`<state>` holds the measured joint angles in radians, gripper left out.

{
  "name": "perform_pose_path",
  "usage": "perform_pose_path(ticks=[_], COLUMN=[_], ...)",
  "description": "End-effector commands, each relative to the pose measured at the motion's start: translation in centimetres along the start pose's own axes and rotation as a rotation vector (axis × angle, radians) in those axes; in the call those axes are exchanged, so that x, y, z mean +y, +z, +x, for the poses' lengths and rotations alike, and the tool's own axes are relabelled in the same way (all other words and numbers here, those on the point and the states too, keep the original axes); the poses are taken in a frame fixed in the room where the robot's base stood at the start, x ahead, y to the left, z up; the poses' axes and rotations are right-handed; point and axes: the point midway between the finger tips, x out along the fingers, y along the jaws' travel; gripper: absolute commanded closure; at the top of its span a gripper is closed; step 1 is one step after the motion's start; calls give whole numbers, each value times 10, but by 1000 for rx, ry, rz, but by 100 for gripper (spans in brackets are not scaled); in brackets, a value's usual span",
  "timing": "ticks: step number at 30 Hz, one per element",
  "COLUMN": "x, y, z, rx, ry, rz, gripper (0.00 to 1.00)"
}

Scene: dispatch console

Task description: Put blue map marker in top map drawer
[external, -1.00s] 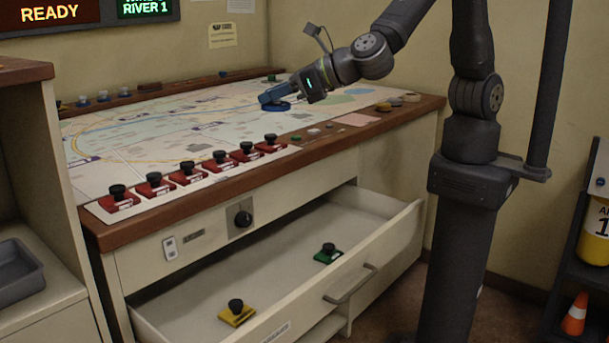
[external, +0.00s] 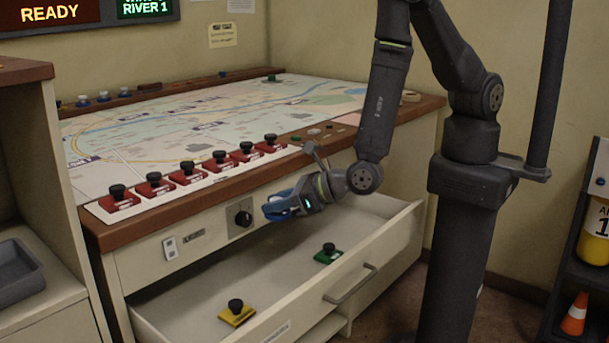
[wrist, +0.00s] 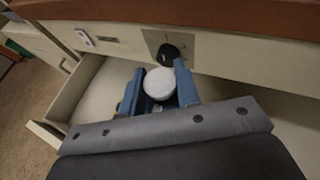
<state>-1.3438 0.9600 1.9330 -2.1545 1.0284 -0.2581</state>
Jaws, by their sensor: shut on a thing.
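My gripper (external: 277,206) is shut on a map marker and hangs over the open top map drawer (external: 378,262), near the drawer's back and just in front of the console face. In the wrist view the marker's pale round top (wrist: 159,84) shows between my blue fingers; its base is mostly hidden, so its colour is hard to tell. The external view hides the marker behind the fingers. A green marker (external: 328,254) and a yellow marker (external: 237,313) with black knobs stand in the drawer, apart from my gripper.
Several red markers (external: 187,172) line the front of the map table (external: 300,100) above the drawer. A black dial (external: 243,218) sits on the console face close to my gripper. The drawer floor between the yellow and green markers is clear.

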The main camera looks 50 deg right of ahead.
Motion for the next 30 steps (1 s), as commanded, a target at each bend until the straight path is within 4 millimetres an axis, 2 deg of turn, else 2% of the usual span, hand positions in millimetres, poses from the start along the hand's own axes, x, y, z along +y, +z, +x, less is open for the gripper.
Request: perform_pose_path(ticks=[1, 8, 18, 25, 30], x=[0, 1, 3, 3, 4], y=[-8, -27, -70, -84, -104], z=[4, 12, 29, 35, 44], rx=[1, 0, 1, -1, 0], ry=[-1, 0, 0, -1, 0], rz=[-2, 0, -1, -1, -1], gripper=[93, 93, 93, 93, 93])
